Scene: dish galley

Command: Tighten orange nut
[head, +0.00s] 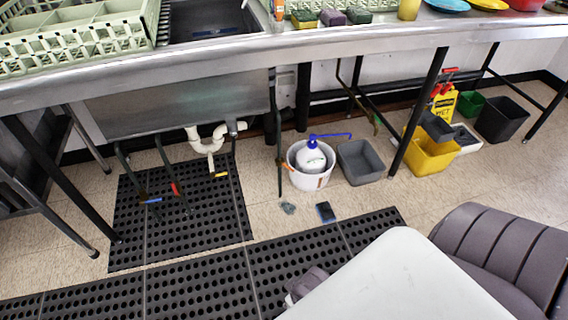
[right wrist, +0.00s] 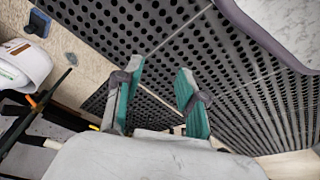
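A white drain trap (head: 207,140) hangs under the steel sink (head: 180,102), with a small yellow end piece (head: 219,175) below it. I cannot tell which small orange part, if any, is the nut. My right gripper (right wrist: 157,78) shows in the right wrist view with two teal fingers apart and nothing between them, above the black mat. No fingers of either gripper are clear in the head view.
Perforated black mats (head: 195,268) cover the floor before the sink. A white bucket (head: 310,178) with a blue-topped jug (head: 311,158), a grey bin (head: 359,161) and a yellow mop bucket (head: 430,157) stand under the counter. Dark table legs (head: 418,110) flank them.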

